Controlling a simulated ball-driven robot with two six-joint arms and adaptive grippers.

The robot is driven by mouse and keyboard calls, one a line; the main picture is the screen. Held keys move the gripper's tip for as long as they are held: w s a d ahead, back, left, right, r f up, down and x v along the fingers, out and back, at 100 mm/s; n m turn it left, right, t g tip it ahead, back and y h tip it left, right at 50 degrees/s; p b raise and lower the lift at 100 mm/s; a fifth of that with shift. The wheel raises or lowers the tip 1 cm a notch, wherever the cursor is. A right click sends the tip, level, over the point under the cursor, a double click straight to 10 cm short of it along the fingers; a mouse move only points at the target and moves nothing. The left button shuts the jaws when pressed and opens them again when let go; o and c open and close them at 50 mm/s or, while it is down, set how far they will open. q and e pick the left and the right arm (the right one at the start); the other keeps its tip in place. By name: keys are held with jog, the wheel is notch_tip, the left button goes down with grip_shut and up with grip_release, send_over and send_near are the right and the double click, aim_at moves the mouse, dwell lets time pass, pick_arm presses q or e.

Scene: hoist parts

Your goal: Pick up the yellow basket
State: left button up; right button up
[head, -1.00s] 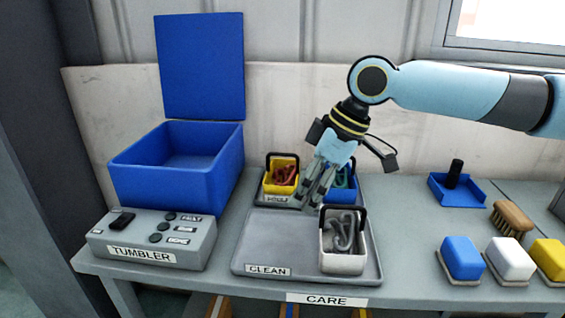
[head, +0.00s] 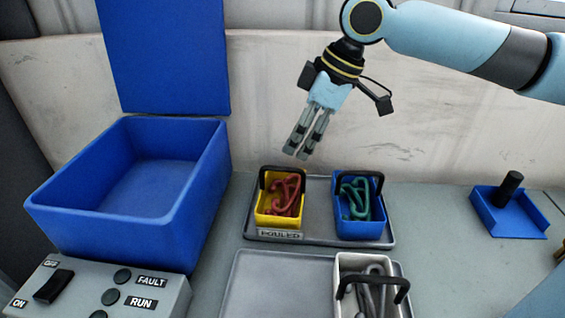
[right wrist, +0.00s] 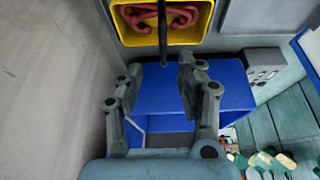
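The yellow basket (head: 279,221) sits on the back tray, with red hooks or links inside and its dark handle standing up. In the right wrist view, the yellow basket (right wrist: 136,37) is at the top, and its dark handle runs down towards the space between the fingers. My right gripper (head: 296,152) points down, above and slightly right of the basket in the head view. Its fingers are apart in the right wrist view (right wrist: 156,92), with nothing held between them. My left gripper is not in view.
A blue basket (head: 359,229) with green parts stands right of the yellow one on the grey tray (head: 318,238). A white basket (head: 345,305) is in front. An open blue bin (head: 130,235) stands left, behind a control box (head: 150,300). A blue holder (head: 510,222) is right.

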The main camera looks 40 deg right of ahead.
aim_at(282, 169)
jog(key=x, duration=0.3)
jog(key=shift+b+x, duration=0.5)
jog(key=shift+x, duration=2.1)
jog(key=shift+s+a+r, duration=0.1)
jog(key=shift+a, duration=0.05)
grip_shut()
